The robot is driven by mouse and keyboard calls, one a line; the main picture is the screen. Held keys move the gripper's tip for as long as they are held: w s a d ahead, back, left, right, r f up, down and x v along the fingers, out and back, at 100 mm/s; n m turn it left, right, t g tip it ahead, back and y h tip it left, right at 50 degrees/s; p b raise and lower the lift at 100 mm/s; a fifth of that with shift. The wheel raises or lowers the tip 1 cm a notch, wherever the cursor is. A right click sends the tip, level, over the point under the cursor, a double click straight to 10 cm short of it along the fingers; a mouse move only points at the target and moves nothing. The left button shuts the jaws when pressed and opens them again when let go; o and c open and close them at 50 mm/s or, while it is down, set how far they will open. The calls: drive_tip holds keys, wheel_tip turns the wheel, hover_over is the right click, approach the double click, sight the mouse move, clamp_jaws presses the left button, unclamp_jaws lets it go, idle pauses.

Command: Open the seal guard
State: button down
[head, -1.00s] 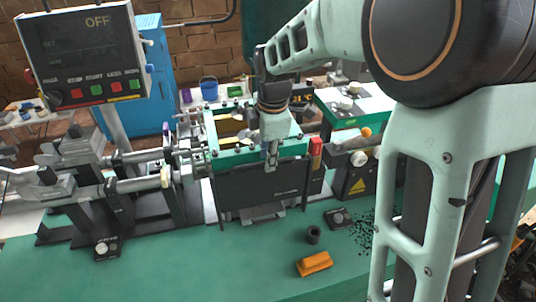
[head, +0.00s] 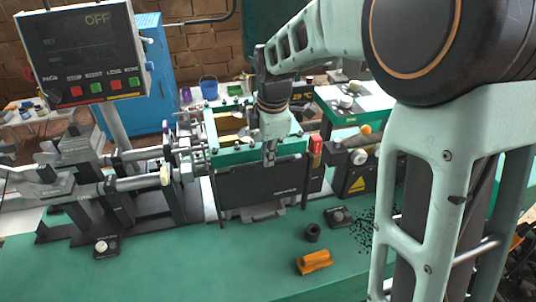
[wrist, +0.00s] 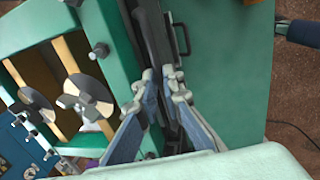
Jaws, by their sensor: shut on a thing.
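The seal guard (head: 250,186) is a dark flat panel on the front of the green-framed machine (head: 228,156). In the head view it hangs close to upright below the green top edge. My gripper (head: 269,160) comes down from above at the middle of the panel's upper edge. In the wrist view my gripper (wrist: 160,78) has its two fingers on either side of the dark guard edge (wrist: 154,40), shut on it. The fingers partly hide the gripped spot.
A control box (head: 85,50) reading OFF stands at the left. An orange block (head: 314,262) and a small dark ring (head: 313,233) lie on the green bench (head: 200,270) in front. Black granules (head: 364,232) are scattered at right. The bench front is mostly clear.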

sight(264, 181)
wheel_tip(264, 181, down, 7)
drive_tip(key=b, duration=0.3)
drive_tip(key=shift+s, duration=0.15)
drive_tip(key=shift+d+r, duration=0.1)
drive_tip(key=c, duration=2.2)
unclamp_jaws()
drive_tip(key=shift+o, duration=0.8)
drive_tip(key=shift+r, duration=0.1)
